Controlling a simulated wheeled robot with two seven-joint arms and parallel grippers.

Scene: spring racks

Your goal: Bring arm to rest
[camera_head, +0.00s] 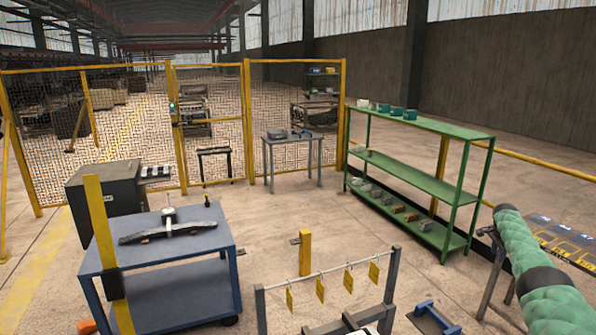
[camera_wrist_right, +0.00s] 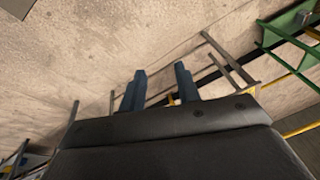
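My right arm, in a green sleeve with dark bands (camera_head: 522,252), comes in at the lower right of the head view. Its gripper is not clearly visible there. My left gripper is not in the head view.
A green shelf (camera_head: 425,183) with small parts stands at the right. A blue cart (camera_head: 165,250) carries a dark bar at the left. A low metal rack (camera_head: 325,275) with hanging yellow tags is in front. Floor between cart and shelf is largely clear.

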